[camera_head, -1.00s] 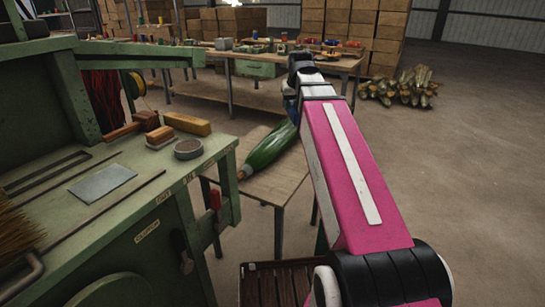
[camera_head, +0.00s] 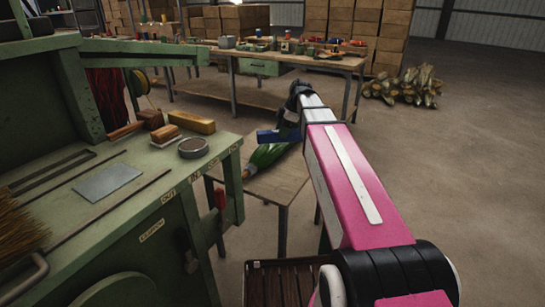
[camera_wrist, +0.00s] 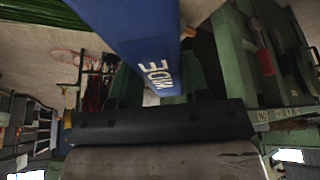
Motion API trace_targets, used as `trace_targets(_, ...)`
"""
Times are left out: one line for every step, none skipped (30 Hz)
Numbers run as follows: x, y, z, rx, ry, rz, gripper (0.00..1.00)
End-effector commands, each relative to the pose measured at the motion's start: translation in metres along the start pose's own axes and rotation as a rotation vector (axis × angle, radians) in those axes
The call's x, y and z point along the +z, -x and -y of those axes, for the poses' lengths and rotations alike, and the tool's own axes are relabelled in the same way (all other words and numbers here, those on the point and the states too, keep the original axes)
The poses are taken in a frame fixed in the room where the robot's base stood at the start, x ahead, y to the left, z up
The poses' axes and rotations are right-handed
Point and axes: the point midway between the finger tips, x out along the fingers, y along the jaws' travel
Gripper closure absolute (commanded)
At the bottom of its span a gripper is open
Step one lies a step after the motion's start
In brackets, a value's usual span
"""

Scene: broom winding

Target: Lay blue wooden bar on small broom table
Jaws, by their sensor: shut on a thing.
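A blue wooden bar (camera_head: 279,136) is held in my gripper (camera_head: 291,120), above the far part of the small table (camera_head: 283,187). In the wrist view the blue bar (camera_wrist: 145,38) runs down from the top edge, close to the camera, with white letters on its face. My gripper is shut on the bar; my arm hides part of the grip. The small table has a bare wooden top at its near side.
A green workbench (camera_head: 150,180) stands at the left with a yellow block (camera_head: 192,122), a round tin (camera_head: 193,148) and a metal plate (camera_head: 107,183). A slatted wooden crate (camera_head: 277,284) is in front. A long bench (camera_head: 340,62) stands behind. Floor at the right is clear.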

Motion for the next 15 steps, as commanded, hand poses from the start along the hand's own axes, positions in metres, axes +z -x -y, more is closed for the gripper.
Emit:
trace_targets(0.0,-0.008,-0.004,-0.032,0.068,0.0,0.92)
trace_targets(-0.001,-0.012,-0.004,-0.051,0.113,0.0,0.92)
trace_targets(-0.001,-0.017,-0.005,-0.073,0.17,0.0,0.92)
trace_targets(-0.001,-0.021,-0.005,-0.09,0.211,0.0,0.92)
trace_targets(-0.001,-0.025,-0.005,-0.106,0.248,0.001,0.92)
trace_targets(-0.002,-0.029,-0.005,-0.125,0.295,0.001,0.92)
trace_targets(-0.002,-0.032,-0.005,-0.138,0.327,0.001,0.92)
trace_targets(-0.002,-0.035,-0.005,-0.15,0.355,0.001,0.92)
trace_targets(-0.002,-0.038,-0.004,-0.163,0.389,0.0,0.92)
trace_targets(-0.002,-0.04,-0.004,-0.171,0.41,0.001,0.92)
trace_targets(-0.002,-0.041,-0.004,-0.178,0.428,0.001,0.92)
trace_targets(-0.002,-0.043,-0.004,-0.186,0.448,0.001,0.92)
trace_targets(-0.002,-0.044,-0.004,-0.19,0.459,0.002,0.92)
trace_targets(-0.001,-0.045,-0.005,-0.194,0.468,0.002,0.92)
trace_targets(0.001,-0.046,-0.006,-0.198,0.476,0.002,0.92)
